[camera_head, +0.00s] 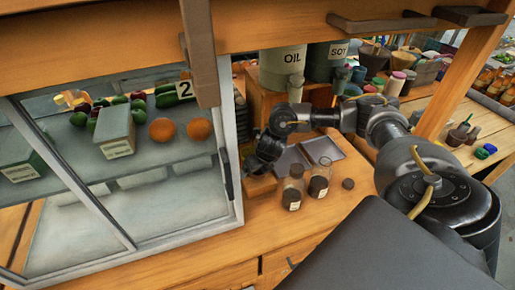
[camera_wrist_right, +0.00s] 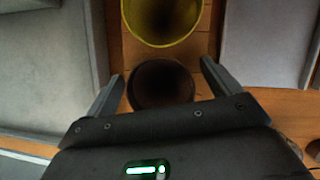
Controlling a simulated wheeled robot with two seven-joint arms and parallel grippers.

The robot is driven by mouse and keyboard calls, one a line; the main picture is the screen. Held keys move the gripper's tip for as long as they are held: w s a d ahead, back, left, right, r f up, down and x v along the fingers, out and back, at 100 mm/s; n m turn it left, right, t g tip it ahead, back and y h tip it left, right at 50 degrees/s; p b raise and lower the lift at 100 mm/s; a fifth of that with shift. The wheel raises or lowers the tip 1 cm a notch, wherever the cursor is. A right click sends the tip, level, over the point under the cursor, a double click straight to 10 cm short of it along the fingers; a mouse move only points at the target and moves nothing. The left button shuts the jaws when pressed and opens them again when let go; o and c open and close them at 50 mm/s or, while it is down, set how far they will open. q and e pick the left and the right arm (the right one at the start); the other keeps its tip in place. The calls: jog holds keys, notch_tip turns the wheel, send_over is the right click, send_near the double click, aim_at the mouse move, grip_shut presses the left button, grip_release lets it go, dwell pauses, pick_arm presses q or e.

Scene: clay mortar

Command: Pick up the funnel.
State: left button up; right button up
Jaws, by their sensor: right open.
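In the right wrist view, a yellow round opening with a dark inside (camera_wrist_right: 162,22) shows at the top. A dark brown or black round opening (camera_wrist_right: 160,86) lies below it, between my right fingers. Both look like wide funnel mouths seen from above; I cannot tell which is the task's funnel. My right gripper (camera_wrist_right: 161,72) is open, with one finger on each side of the dark one and no clear contact. In the head view my right gripper (camera_head: 254,166) is beside the glass cabinet and hides the round openings. My left gripper is not in view.
The glass cabinet (camera_head: 228,170) stands close on the left. Large OIL (camera_head: 281,68) and SOY (camera_head: 326,62) containers stand behind.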

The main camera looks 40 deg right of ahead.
jog(key=c, duration=1)
jog(key=shift+c, duration=0.3)
notch_tip(320, 180, up, 10)
jog(key=shift+b, duration=0.45)
notch_tip(320, 180, up, 5)
jog(key=p, duration=0.5)
